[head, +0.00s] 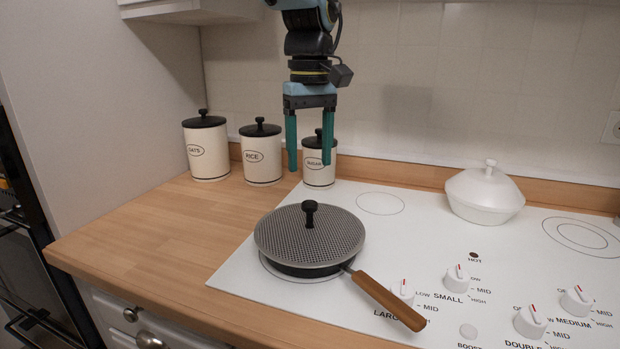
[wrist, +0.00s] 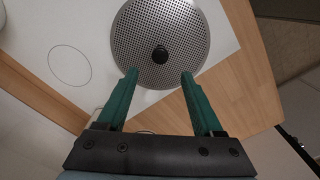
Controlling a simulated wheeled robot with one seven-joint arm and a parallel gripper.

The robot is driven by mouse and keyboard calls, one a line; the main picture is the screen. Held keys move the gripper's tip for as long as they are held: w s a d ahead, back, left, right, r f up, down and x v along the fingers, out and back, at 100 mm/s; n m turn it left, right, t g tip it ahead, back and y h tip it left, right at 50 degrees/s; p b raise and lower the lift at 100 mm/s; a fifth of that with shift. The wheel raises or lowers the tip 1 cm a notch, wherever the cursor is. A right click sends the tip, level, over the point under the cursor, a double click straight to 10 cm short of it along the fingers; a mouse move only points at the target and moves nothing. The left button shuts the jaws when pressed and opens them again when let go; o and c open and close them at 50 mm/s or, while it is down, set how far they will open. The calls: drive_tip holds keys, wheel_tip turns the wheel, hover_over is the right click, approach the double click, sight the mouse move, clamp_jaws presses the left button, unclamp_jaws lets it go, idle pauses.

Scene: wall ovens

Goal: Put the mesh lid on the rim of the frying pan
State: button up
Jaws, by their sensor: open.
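The mesh lid (head: 309,236), a round grey perforated disc with a black knob (head: 310,210), lies over the frying pan (head: 300,270). The pan is dark with a wooden handle (head: 388,301) pointing to the lower right, and it stands on the front left burner. The lid looks level and covers the pan's top; its far edge contact with the rim is hidden. My gripper (head: 310,168) is open and empty, pointing down, above and behind the lid, apart from it. In the wrist view the lid (wrist: 185,38) and its knob (wrist: 160,54) show beyond the two green fingers (wrist: 160,75).
White canisters with black lids (head: 206,148) stand along the wall at the left and behind my gripper. A white lidded pot (head: 484,193) sits on the hob's back right. Knobs (head: 456,278) line the hob's front. The wooden counter (head: 170,230) at the left is clear.

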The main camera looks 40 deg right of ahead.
drive_tip(key=shift+r, duration=0.4)
drive_tip(key=w+a+f, duration=0.5)
drive_tip(key=w+a, duration=0.4)
drive_tip(key=a, duration=0.1)
drive_tip(key=shift+n+t, duration=0.5)
drive_tip(key=w+a+f, duration=0.1)
drive_tip(key=a+f, duration=0.1)
drive_tip(key=a, duration=0.5)
drive_tip(key=w+a+f, duration=0.1)
drive_tip(key=a+f, duration=0.2)
drive_tip(key=a, duration=0.4)
drive_tip(key=w+a+f, duration=0.2)
drive_tip(key=a+f, duration=0.1)
drive_tip(key=a, duration=0.4)
drive_tip(key=shift+a+f, duration=0.1)
drive_tip(key=s+a+f, duration=0.2)
drive_tip(key=a, duration=0.3)
drive_tip(key=s+a+f, duration=0.1)
drive_tip(key=s+a, duration=0.1)
drive_tip(key=a, duration=0.3)
drive_tip(key=shift+f+t, duration=0.3)
drive_tip(key=shift+f, duration=0.1)
drive_tip(key=shift+w, duration=0.1)
